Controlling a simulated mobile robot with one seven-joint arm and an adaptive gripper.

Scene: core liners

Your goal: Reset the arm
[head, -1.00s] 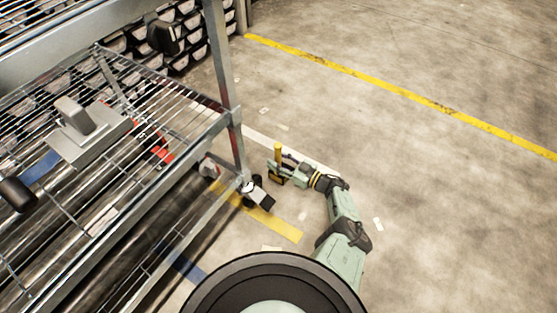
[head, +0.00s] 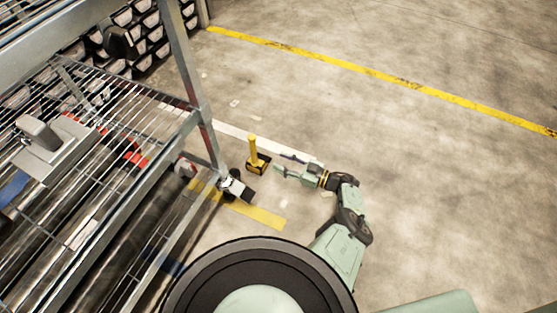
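My arm, pale green with dark joints, reaches out over the concrete floor in the head view. My gripper (head: 283,164) is at its end, low and pointing left. Its fingers look spread apart, with nothing seen between them. A small yellow post on a dark and yellow base (head: 254,157) stands just left of the fingertips. A narrow strip of floor seems to show between the post and the fingers.
A metal wire rack (head: 120,190) on a caster (head: 235,187) fills the left side. A grey device (head: 47,150) rests on its shelf. Stacked bins (head: 150,40) stand behind. A yellow floor line (head: 380,75) crosses the far floor. The floor to the right is clear.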

